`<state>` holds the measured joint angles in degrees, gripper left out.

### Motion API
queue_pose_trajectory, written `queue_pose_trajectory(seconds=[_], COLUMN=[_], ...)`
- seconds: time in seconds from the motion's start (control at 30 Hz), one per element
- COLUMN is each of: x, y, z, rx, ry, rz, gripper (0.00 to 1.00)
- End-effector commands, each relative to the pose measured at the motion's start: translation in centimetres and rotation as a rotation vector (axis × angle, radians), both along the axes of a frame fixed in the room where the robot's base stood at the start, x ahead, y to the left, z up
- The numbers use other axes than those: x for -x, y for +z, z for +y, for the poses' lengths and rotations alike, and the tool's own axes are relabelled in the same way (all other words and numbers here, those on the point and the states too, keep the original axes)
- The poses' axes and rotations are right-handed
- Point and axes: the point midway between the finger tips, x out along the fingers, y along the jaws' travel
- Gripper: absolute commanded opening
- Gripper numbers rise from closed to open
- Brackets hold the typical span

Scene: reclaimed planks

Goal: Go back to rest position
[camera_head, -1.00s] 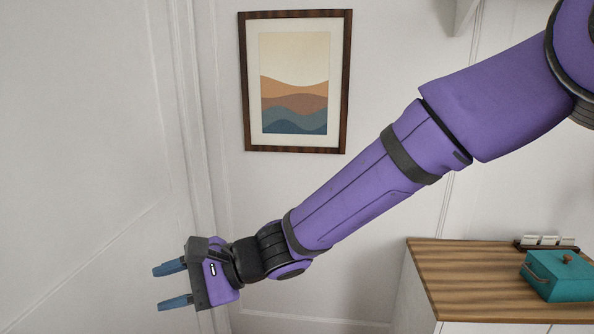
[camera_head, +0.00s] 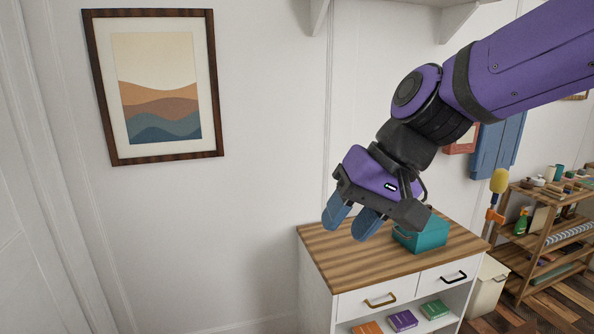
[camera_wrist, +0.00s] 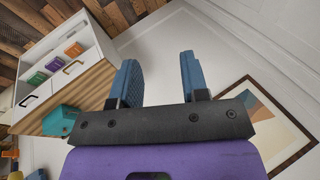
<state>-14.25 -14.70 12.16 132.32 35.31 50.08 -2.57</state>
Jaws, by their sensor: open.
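My gripper (camera_head: 352,222) shows in the head view in front of the cabinet, its blue fingers pointing down and to the left. The fingers are spread apart with nothing between them. In the wrist view my gripper (camera_wrist: 160,80) also shows open and empty, with pale wall beyond the fingers. My purple arm reaches in from the upper right of the head view.
A white cabinet (camera_head: 318,284) with a wooden top bears a teal box (camera_head: 428,236), partly hidden by my gripper. A framed picture (camera_head: 157,85) hangs on the wall at left. A wooden shelf unit (camera_head: 545,225) stands at right.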

Motion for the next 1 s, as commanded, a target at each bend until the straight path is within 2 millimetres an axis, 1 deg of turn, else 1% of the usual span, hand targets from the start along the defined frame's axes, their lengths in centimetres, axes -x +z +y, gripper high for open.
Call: queue_pose_trajectory(seconds=[0.03,0.07,0.1,0.17,0.2,0.27,0.3,0.4,0.5,0.6,0.7,0.8,1.0], x=[0.3,0.5,0.8,1.4,1.9,2.6,3.2,4.8,6.3,7.5,8.2,8.4,8.4], y=[0.5,0.7,0.9,1.2,1.4,1.5,1.7,1.8,1.9,1.8,1.7,1.7,1.7], z=[-2.3,-3.6,-5.3,-7.9,-9.5,-12.0,-13.6,-17.2,-20.0,-21.9,-23.0,-23.4,-23.4], rx=[0.031,0.052,0.081,0.125,0.155,0.200,0.229,0.301,0.363,0.407,0.433,0.444,0.444], ry=[-0.023,-0.033,-0.049,-0.074,-0.090,-0.115,-0.133,-0.178,-0.215,-0.241,-0.257,-0.262,-0.261], rz=[-0.040,-0.062,-0.088,-0.128,-0.153,-0.188,-0.211,-0.261,-0.298,-0.322,-0.333,-0.337,-0.338], gripper=[0.41,0.41,0.41,0.41,0.41,0.41,0.41,0.41,0.41,0.41,0.41,0.41,0.41])
